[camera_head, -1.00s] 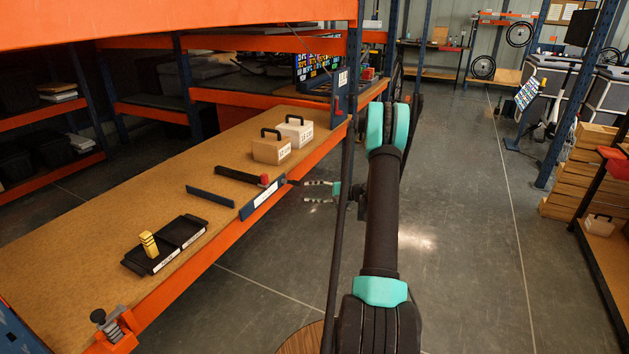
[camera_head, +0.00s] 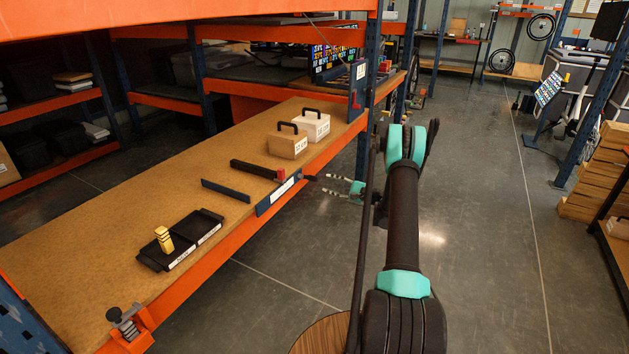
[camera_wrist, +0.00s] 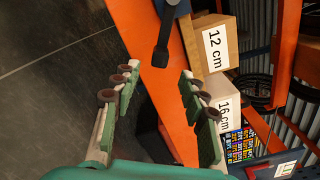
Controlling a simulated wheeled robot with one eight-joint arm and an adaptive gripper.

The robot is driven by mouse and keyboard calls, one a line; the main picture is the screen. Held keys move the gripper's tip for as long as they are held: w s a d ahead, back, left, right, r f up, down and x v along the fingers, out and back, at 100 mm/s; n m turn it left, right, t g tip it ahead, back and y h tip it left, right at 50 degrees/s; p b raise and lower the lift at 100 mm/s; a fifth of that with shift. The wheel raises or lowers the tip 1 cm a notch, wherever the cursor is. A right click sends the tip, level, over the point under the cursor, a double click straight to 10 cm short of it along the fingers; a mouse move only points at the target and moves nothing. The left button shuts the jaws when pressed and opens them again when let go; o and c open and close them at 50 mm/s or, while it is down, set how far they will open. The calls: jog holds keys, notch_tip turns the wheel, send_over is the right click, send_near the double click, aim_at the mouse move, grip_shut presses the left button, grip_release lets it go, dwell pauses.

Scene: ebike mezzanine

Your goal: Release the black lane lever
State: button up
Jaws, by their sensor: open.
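The black lane lever (camera_wrist: 164,36) shows in the wrist view as a dark bar with a wider end. Its end lies just ahead of and between my fingertips, with gaps on both sides. In the head view the lever (camera_head: 309,178) is a small dark piece sticking out from the shelf's front edge by the blue labelled plate (camera_head: 278,196). My gripper (camera_head: 327,184) is open and empty in front of it, over the aisle. Both fingers of my gripper (camera_wrist: 157,72) show in the wrist view. Contact with the lever is not visible.
A blue upright (camera_head: 366,85) stands beyond.

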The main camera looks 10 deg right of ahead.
aim_at(316, 180)
jog(key=x, duration=0.8)
jog(key=shift+a, duration=0.2)
jog(key=shift+c, duration=0.6)
grip_shut()
